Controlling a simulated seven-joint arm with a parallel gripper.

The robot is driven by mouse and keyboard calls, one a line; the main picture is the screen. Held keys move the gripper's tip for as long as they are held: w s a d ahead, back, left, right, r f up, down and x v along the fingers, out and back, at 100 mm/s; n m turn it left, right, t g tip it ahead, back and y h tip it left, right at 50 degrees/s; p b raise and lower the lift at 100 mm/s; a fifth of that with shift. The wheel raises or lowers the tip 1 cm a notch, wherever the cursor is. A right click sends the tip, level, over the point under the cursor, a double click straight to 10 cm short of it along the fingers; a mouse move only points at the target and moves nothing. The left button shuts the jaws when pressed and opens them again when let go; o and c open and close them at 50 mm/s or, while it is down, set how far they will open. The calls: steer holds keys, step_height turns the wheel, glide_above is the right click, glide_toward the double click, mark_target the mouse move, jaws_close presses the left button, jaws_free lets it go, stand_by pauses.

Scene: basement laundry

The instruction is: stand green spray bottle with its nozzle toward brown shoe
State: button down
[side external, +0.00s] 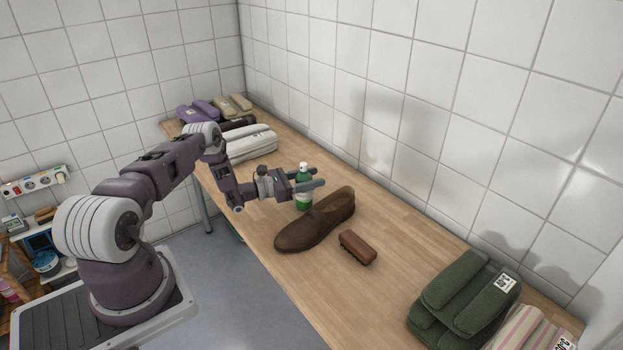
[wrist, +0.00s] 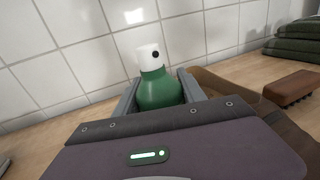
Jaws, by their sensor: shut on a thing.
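The green spray bottle (side external: 303,199) has a white top and stands upright between the fingers of my gripper (side external: 317,179), which is shut on it. In the wrist view the bottle (wrist: 160,92) shows between both fingers. A dark nozzle dot (wrist: 155,54) on its white top faces the camera, slightly right. The brown shoe (side external: 318,222) lies on the table just beside the bottle; it is partly visible at the right of the wrist view (wrist: 235,88). I cannot tell whether the bottle's base touches the table or the shoe.
A brown brush (side external: 357,247) lies right of the shoe. Folded green towels (side external: 465,295) and striped cloth (side external: 530,332) are at the near right. Grey-white folded towels (side external: 250,143) and purple ones (side external: 197,111) lie at the far end. A tiled wall (side external: 430,120) runs behind the wooden table (side external: 400,215).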

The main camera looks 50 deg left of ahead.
steer(key=c, duration=0.7)
jaws_free()
steer(key=shift+f, duration=0.1)
